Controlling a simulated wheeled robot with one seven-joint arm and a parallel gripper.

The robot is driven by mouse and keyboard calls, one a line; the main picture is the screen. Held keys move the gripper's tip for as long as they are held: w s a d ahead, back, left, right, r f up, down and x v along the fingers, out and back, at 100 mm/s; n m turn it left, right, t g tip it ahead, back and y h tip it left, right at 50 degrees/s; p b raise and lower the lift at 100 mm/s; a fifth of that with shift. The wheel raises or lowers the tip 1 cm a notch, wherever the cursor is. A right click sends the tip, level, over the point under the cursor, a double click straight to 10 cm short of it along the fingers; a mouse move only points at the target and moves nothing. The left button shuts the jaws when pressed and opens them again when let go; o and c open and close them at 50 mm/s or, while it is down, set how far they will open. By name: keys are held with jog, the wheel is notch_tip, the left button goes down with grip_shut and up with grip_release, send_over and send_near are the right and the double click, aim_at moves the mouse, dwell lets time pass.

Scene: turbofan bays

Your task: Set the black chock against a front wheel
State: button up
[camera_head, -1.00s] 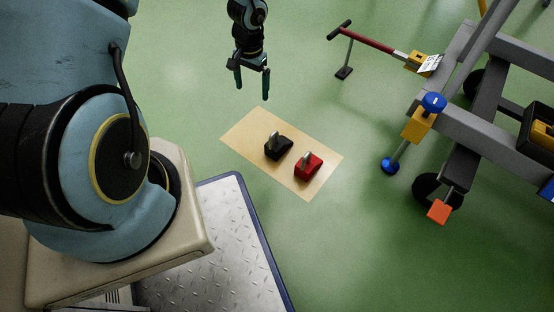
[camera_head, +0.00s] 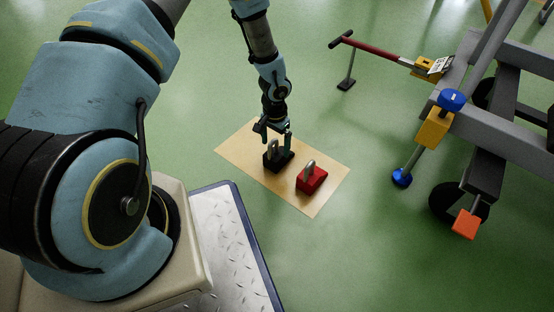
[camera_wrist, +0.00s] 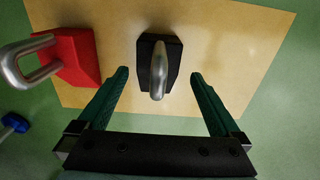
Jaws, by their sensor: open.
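The black chock (camera_head: 279,160) sits on a tan mat (camera_head: 236,152) on the green floor. It has a metal loop handle, which shows upright in the wrist view on the chock (camera_wrist: 173,48). My gripper (camera_head: 275,140) is open just above and around the black chock. In the wrist view its two green fingers (camera_wrist: 158,88) stand apart on either side of the handle, not touching it. A front wheel (camera_head: 450,200) is under the grey stand at right, partly hidden behind an orange block.
A red chock (camera_head: 311,180) with its own handle lies close to the right of the black one. The grey wheeled stand (camera_head: 490,135) has a blue-knobbed jack leg (camera_head: 402,177) and a red tow bar (camera_head: 370,45). Green floor between mat and stand is clear.

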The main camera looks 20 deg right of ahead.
aim_at(277, 153)
jog(key=f+b, duration=0.2)
jog(key=f, duration=0.1)
jog(key=f+b, duration=0.1)
jog(key=f, duration=0.1)
jog(key=shift+d+b, duration=0.25)
jog(key=shift+b, duration=0.05)
jog(key=shift+c, duration=0.2)
grip_shut()
jog(key=shift+r, duration=0.1)
